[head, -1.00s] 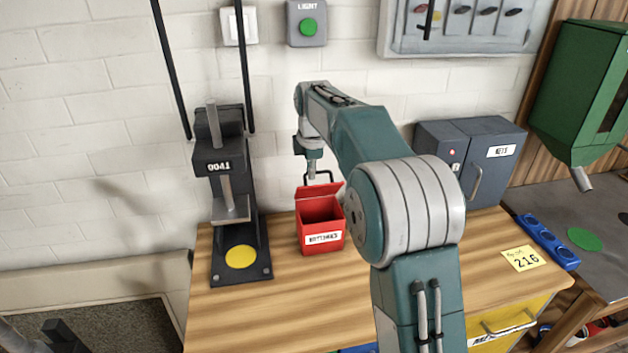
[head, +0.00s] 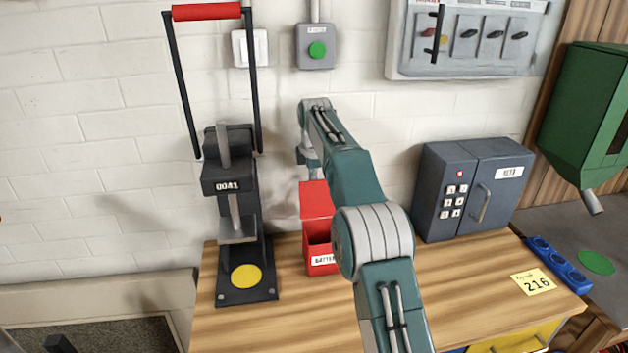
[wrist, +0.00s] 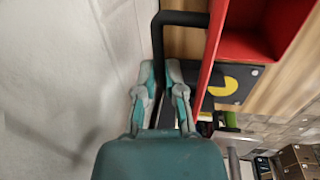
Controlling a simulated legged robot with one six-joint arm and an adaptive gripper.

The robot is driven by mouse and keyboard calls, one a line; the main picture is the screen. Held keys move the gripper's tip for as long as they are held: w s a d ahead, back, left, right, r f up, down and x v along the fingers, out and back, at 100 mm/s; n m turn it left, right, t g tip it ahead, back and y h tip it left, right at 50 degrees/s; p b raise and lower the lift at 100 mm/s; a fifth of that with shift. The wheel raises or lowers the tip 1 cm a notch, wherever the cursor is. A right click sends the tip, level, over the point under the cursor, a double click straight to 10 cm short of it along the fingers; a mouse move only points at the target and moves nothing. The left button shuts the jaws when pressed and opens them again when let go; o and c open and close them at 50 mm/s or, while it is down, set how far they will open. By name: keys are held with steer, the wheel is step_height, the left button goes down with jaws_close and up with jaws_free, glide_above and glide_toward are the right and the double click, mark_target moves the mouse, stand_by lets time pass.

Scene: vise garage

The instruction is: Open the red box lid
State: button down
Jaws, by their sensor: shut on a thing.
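The red box (head: 318,264) stands on the wooden bench against the wall, with a white label on its front. My arm hides its right side. Its red lid (head: 316,199) is raised to about upright at the back, and the dark inside shows. In the wrist view the lid (wrist: 211,62) is seen edge-on beside the open box (wrist: 262,42). A black bar handle (wrist: 182,18) sticks out from the lid. My gripper (wrist: 158,78) is shut on this handle, with a finger on either side. In the head view my gripper is mostly hidden behind the lid and arm.
A black press (head: 236,215) with a red-topped lever stands just left of the box. A grey key cabinet (head: 470,190) stands to the right. The wall is close behind the lid. The bench front (head: 290,315) is clear.

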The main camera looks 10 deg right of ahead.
steer(key=shift+w+a+r, duration=0.1)
steer(key=shift+w+a, duration=0.05)
steer(key=shift+w, duration=0.25)
steer(key=c, duration=0.7)
jaws_free()
steer(key=shift+w, duration=0.2)
steer(key=shift+c, duration=0.2)
steer(key=shift+s, duration=0.1)
